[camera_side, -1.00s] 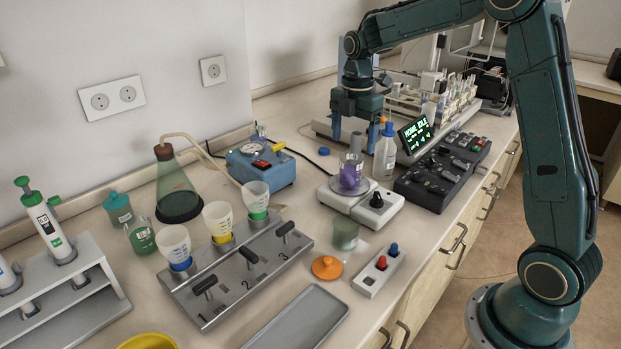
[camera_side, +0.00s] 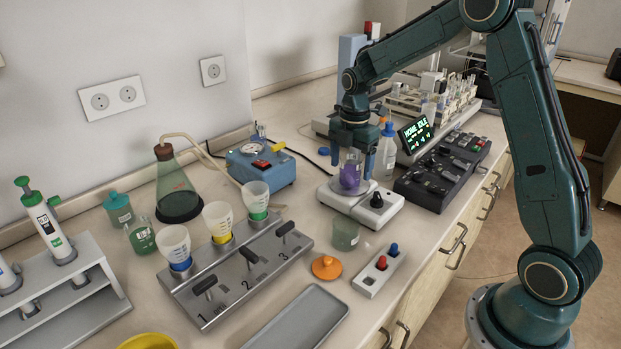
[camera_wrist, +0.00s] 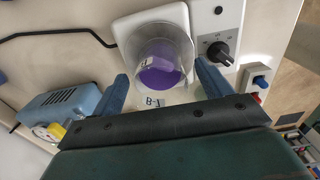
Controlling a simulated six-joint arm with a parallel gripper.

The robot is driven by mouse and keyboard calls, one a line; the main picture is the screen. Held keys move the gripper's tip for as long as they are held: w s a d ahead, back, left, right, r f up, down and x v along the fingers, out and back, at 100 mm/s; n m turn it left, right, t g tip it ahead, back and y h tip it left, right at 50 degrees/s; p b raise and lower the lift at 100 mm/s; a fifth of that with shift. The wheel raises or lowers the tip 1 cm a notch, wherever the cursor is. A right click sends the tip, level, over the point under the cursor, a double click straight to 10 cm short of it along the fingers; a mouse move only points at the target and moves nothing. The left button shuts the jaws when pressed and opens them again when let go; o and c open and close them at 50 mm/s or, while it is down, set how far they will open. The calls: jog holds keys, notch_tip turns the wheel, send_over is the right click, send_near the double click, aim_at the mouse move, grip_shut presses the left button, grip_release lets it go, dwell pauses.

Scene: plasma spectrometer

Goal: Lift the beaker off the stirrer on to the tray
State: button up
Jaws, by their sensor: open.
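The beaker (camera_side: 350,176) is clear glass with purple liquid and stands upright on the white stirrer (camera_side: 374,213). In the wrist view the beaker (camera_wrist: 158,58) shows between and just ahead of my two blue fingertips, on the stirrer (camera_wrist: 130,30) with its black knob. My gripper (camera_side: 351,158) is open, at the beaker's upper part, with one finger to each side in the side view. In the wrist view my gripper (camera_wrist: 163,82) shows no clear contact with the glass. The grey tray (camera_side: 297,318) lies empty at the front of the bench.
A wash bottle (camera_side: 385,152) stands close behind the stirrer. A green-tinted beaker (camera_side: 345,234), an orange lid (camera_side: 326,267) and a two-button switch box (camera_side: 380,270) lie between stirrer and tray. A filter manifold (camera_side: 236,268) runs left of the tray. A blue device (camera_side: 261,165) stands left of the stirrer.

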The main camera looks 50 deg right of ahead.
jog(key=shift+f, duration=0.55)
jog(key=shift+c, duration=0.5)
jog(key=c, duration=1)
